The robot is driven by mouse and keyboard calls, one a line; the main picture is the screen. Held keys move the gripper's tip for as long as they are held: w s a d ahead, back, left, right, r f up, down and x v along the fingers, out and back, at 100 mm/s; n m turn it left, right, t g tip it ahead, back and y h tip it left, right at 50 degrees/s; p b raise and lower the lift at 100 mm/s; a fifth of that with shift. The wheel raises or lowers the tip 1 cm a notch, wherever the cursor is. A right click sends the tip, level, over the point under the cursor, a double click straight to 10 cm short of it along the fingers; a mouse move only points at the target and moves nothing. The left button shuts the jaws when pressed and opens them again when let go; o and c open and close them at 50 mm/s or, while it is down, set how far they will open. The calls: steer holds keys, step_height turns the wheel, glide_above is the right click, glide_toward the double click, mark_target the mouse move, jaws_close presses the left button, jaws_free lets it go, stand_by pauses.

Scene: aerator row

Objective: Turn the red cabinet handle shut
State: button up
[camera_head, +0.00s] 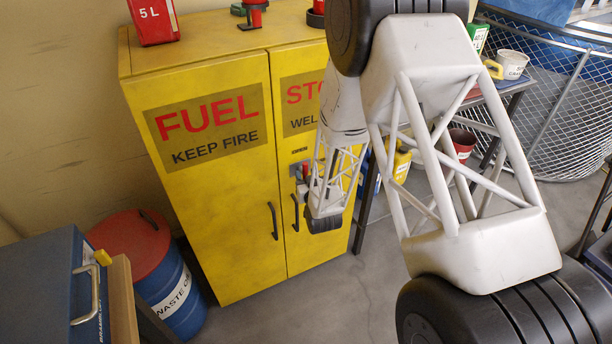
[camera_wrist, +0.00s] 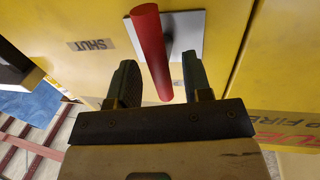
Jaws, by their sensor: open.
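The red cabinet handle (camera_wrist: 150,40) is a straight bar on a pale square plate (camera_wrist: 185,32) on the yellow cabinet door. In the wrist view its lower end lies between the two fingers of my gripper (camera_wrist: 161,68), with a gap visible on both sides. The fingers are open and not closed on it. A SHUT label (camera_wrist: 92,45) is on the yellow surface to the left of the handle. In the head view the yellow cabinet (camera_head: 222,200) stands left of centre; the red handle (camera_head: 306,169) shows only as a small patch, mostly hidden by my arm.
Two black door pulls (camera_head: 273,220) sit below the handle on the cabinet doors. A red can (camera_head: 153,22) stands on the cabinet top. A waste oil drum (camera_head: 172,290) and blue box (camera_head: 50,290) are at left. A table and mesh cage (camera_head: 565,110) are at right.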

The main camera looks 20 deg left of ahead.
steer(key=shift+w+a, duration=0.1)
steer(key=shift+w, duration=0.1)
steer(key=shift+c, duration=0.3)
jaws_close()
